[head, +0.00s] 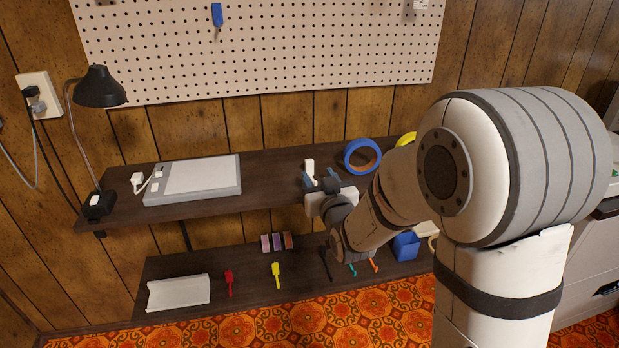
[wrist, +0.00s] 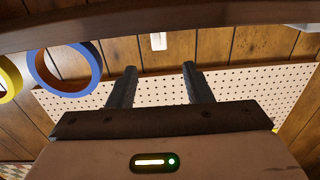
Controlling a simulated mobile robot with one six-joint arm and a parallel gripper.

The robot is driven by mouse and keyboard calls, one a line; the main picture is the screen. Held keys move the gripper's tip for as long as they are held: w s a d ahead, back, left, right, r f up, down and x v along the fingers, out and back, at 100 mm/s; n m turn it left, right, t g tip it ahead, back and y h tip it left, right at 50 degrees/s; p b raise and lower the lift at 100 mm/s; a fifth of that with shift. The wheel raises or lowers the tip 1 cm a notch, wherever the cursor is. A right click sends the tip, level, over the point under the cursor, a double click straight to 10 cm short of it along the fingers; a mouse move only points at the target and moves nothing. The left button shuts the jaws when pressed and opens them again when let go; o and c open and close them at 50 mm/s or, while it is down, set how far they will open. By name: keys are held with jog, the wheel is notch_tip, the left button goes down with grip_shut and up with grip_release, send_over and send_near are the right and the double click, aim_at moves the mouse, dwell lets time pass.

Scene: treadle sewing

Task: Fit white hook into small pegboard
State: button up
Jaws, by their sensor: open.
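A small white piece, which looks like the white hook (head: 309,166), stands on the upper shelf just beyond my gripper (head: 320,179). It also shows in the wrist view (wrist: 158,41), ahead of the gap between the two fingertips and apart from them. My gripper (wrist: 160,69) is open and empty, with its fingers pointing toward the white piece. One beige pegboard (head: 270,55) hangs on the wall above the shelf, and it also fills part of the wrist view (wrist: 240,90). I cannot tell whether it is the small one.
A blue tape roll (head: 362,156) and a yellow one (head: 406,139) stand right of the gripper. A white tablet (head: 195,180) and a black lamp (head: 99,88) are at left. The lower shelf holds a tray (head: 179,292) and several small tools. A blue hook (head: 217,15) hangs on the pegboard.

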aim_at(310, 164)
jog(key=x, duration=0.6)
jog(key=shift+w+a+f+b, duration=0.15)
jog(key=shift+w+f+b, duration=0.05)
jog(key=shift+f+b, duration=0.15)
grip_shut()
